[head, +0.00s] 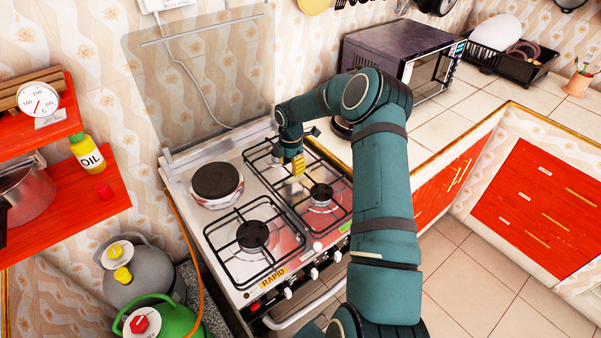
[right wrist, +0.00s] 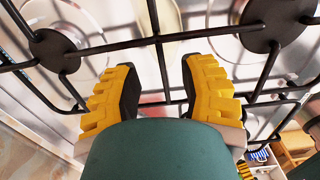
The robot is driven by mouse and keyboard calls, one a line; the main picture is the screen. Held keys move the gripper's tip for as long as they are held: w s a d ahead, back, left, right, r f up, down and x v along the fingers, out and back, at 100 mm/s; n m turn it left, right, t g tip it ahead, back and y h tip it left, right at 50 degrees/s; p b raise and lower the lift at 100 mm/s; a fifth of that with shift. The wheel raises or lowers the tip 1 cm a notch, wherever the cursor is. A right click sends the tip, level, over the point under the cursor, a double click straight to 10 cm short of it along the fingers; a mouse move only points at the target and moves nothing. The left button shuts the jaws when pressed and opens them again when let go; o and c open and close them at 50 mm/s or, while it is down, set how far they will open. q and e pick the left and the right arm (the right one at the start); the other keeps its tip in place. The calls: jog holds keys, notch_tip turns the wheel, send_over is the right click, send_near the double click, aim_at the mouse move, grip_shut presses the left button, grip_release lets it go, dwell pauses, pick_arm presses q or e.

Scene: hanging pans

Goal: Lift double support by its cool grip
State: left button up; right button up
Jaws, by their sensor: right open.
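The double support is a black wire grate (head: 268,180) on the right side of the white stove, spanning a rear and a front burner. Its black bars (right wrist: 157,45) also show in the right wrist view. My right gripper (head: 298,167) reaches down over the middle of this grate. Its yellow fingers (right wrist: 160,75) are open, with a bar running through the gap between them. I cannot tell whether the fingers touch the bar. The gripper and arm hide part of the grate, and I cannot make out a separate cool grip.
A single grate (head: 246,252) covers the front left burner, and a hot plate (head: 216,182) sits behind it. A microwave (head: 405,60) stands on the counter. A red shelf (head: 85,205) with an oil bottle (head: 87,153) is left. The counter right of the microwave is partly clear.

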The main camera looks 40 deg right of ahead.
aim_at(292, 175)
notch_tip(292, 175, down, 4)
jog(key=shift+a+f, duration=0.1)
jog(key=shift+f, duration=0.1)
grip_shut()
jog(key=shift+r, duration=0.15)
